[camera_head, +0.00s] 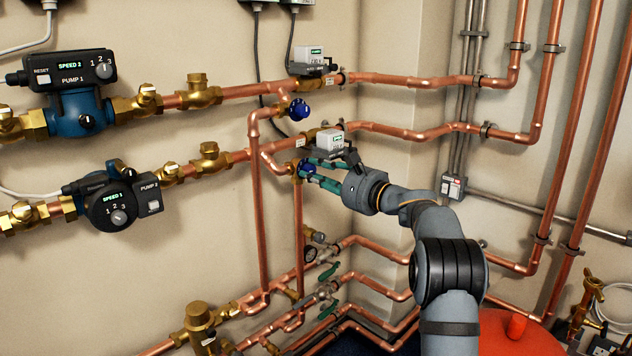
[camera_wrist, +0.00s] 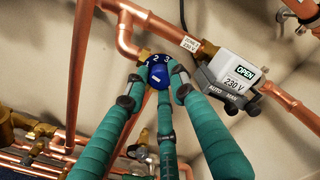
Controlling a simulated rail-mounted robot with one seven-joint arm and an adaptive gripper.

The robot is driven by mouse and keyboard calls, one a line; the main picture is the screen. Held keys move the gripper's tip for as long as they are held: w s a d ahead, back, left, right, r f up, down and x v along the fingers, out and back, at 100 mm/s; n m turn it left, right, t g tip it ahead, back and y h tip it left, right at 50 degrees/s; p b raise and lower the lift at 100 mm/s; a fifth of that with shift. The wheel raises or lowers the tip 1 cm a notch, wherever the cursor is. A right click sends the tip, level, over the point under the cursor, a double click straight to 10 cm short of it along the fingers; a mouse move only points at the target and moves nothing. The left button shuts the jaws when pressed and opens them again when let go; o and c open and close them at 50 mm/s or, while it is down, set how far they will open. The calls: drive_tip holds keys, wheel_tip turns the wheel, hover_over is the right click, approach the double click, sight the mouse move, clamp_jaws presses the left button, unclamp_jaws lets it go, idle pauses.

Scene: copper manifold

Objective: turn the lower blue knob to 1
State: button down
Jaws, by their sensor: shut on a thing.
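The lower blue knob (camera_wrist: 157,77) sits on a brass valve at a copper pipe joint. In the wrist view its face carries a small white mark, and digits show along its upper rim, of which a 2 and a 3 look readable. In the head view the lower blue knob (camera_head: 306,167) is partly covered by my fingers. My gripper (camera_head: 311,172) has teal fingers, which also show in the wrist view (camera_wrist: 157,92). They are shut around the knob's sides, with one finger below it. Which number the knob points to I cannot tell.
The upper blue knob (camera_head: 298,109) is above on the parallel pipe. A grey-white actuator box (camera_head: 330,141) marked OPEN in the wrist view (camera_wrist: 237,75) stands close to the right of the knob. A vertical copper pipe (camera_head: 257,210) runs down at the left.

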drive_tip(key=shift+s+a+r, duration=0.1)
drive_tip(key=shift+a+r, duration=0.05)
idle(0.3)
drive_tip(key=c, duration=1.7)
unclamp_jaws()
drive_tip(key=shift+c, duration=0.2)
drive_tip(key=shift+o, duration=1.4)
drive_tip(key=shift+s+d, duration=0.25)
drive_tip(key=shift+d, duration=0.2)
drive_tip(key=v, duration=1.1)
